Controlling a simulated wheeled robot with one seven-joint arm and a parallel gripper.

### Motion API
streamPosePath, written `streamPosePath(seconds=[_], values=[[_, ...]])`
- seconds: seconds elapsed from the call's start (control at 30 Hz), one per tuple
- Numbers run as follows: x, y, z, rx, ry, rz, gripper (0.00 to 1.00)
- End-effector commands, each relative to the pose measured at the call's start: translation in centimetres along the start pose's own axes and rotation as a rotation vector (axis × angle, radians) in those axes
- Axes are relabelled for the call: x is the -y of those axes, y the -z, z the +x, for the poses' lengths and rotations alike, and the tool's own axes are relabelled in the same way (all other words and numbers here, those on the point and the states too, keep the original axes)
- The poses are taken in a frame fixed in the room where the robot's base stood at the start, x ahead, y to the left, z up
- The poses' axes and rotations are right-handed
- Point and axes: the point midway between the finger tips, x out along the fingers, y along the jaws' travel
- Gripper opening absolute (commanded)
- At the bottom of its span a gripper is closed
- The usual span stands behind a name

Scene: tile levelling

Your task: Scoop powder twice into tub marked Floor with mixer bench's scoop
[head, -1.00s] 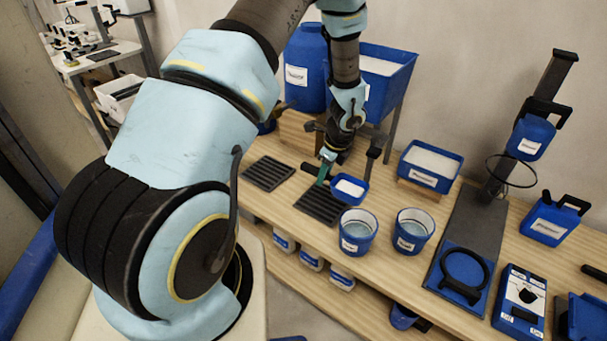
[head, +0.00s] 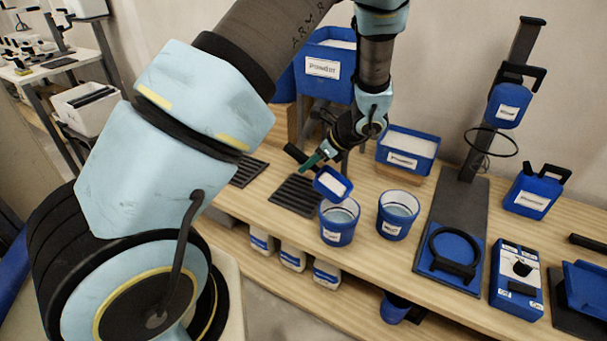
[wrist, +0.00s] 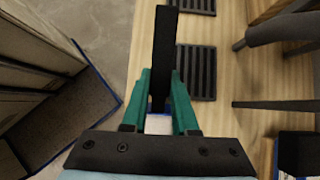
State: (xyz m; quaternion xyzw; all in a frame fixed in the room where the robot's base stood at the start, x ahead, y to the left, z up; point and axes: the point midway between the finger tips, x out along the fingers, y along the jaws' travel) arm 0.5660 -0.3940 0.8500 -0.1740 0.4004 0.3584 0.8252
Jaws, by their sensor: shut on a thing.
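My gripper (head: 314,161) has green fingers shut on the black handle of the scoop (head: 332,184). The scoop's blue bowl holds white powder and is tilted, in the air at the back rim of the left tub (head: 338,232). The fingers (wrist: 160,100) and the scoop handle (wrist: 165,50) also show in the wrist view; the bowl is mostly hidden there. A second blue tub (head: 397,221) stands to the right. Both tubs have pale contents; their labels are too small to read surely. The blue powder bin (head: 328,68), labelled Powder, stands behind.
A blue box of white material (head: 408,160) sits behind the right tub. Dark slatted mats (head: 294,196) lie left of the tubs. A stand with a ring (head: 490,142), a jug (head: 533,193) and a control box (head: 517,280) fill the right side.

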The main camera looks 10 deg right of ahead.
Motion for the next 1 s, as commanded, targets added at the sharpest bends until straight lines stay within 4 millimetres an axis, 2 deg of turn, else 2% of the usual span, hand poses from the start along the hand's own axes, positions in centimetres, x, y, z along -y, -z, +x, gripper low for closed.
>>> streamPosePath(seconds=[0.03, 0.5, 0.73, 1.0], values=[[0.1, 0.7, -0.2, 0.050, 0.006, 0.005, 0.00], [0.0, 2.2, -5.2, 0.474, 0.003, 0.002, 0.00], [0.0, 2.6, -6.3, 0.570, 0.000, 0.000, 0.00], [0.0, 2.6, -6.5, 0.584, 0.000, -0.001, 0.00]])
